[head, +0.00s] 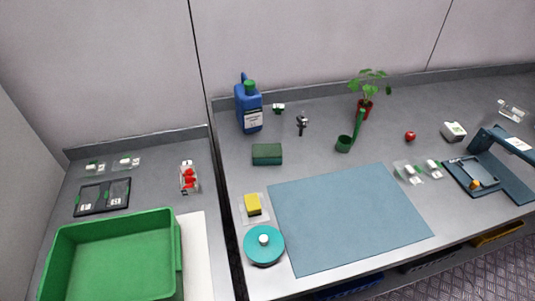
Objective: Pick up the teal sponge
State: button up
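A dark teal-green rectangular block (267,155), which looks like the teal sponge, lies flat on the grey counter in the head view. It sits left of centre, below the blue jug, with clear counter around it. Nothing covers it. A smaller yellow block (253,205) lies on a pale square below it. My gripper is not in view.
A blue jug (248,110) stands behind the block. A teal round lid-like thing (264,246) and a blue-grey mat (348,220) lie nearer the front. A green cup (344,144) and a potted plant (366,106) stand to the right. A green bin (172,252) is at left.

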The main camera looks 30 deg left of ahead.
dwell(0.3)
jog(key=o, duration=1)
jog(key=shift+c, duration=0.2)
